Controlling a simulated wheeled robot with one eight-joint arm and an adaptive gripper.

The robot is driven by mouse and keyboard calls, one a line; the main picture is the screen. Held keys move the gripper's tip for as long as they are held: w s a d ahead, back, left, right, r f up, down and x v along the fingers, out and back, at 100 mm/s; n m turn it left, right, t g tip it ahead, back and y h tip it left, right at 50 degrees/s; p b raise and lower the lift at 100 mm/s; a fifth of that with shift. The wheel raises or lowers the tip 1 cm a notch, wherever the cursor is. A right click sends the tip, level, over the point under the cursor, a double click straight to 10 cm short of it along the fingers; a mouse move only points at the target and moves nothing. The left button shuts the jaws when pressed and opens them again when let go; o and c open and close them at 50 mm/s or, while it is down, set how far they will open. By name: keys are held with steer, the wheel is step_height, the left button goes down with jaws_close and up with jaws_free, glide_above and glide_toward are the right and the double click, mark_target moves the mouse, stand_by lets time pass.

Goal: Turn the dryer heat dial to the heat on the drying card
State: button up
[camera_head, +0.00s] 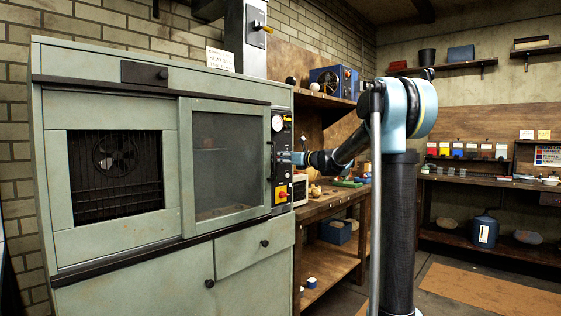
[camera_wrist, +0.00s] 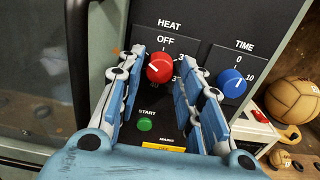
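The red heat dial (camera_wrist: 160,67) sits under the words HEAT and OFF on a dark panel in the wrist view. In the head view my gripper (camera_head: 296,158) is at the panel on the dryer's (camera_head: 120,220) right edge, and the dial is hidden. The drying card (camera_head: 220,60) stands on the dryer; it reads HEAT, its figure too small to be sure.
A blue TIME dial (camera_wrist: 231,83) sits right of the red dial, and a green START button (camera_wrist: 145,124) below. A dark door handle (camera_head: 272,160) is just left of the panel. A wooden workbench (camera_head: 325,205) stands right of the dryer, with a brown ball (camera_wrist: 293,100) nearby.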

steer(key=shift+w+a, duration=0.15)
steer(key=c, duration=0.8)
steer(key=shift+n, duration=0.3)
